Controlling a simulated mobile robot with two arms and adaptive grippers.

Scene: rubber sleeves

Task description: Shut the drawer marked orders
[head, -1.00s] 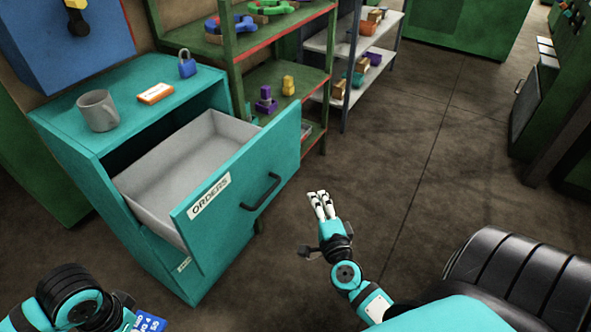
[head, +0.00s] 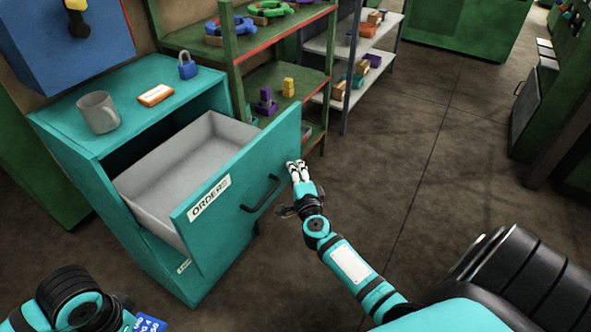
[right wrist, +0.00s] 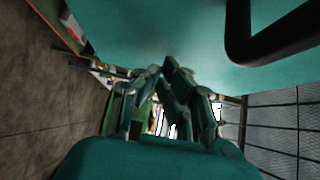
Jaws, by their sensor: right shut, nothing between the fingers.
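The drawer marked ORDERS stands pulled out of the teal cabinet (head: 62,120). Its teal front (head: 225,225) carries a white ORDERS label (head: 208,198) and a black bar handle (head: 262,194); its grey tray (head: 150,185) looks empty. My right gripper (head: 297,165) is shut and empty, close to the right end of the drawer front, right of the handle. Whether it touches is unclear. In the right wrist view the shut fingers (right wrist: 168,80) lie under the teal front (right wrist: 190,40), with the handle (right wrist: 240,45) at upper right. My left arm shows at lower left; its fingers are out of sight.
A grey mug (head: 97,113), an orange-and-white block (head: 155,95) and a blue padlock (head: 187,66) stand on the cabinet. A green shelf (head: 237,90) stands just behind it. A blue item (head: 150,323) shows beside my left arm. Floor to the right is clear.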

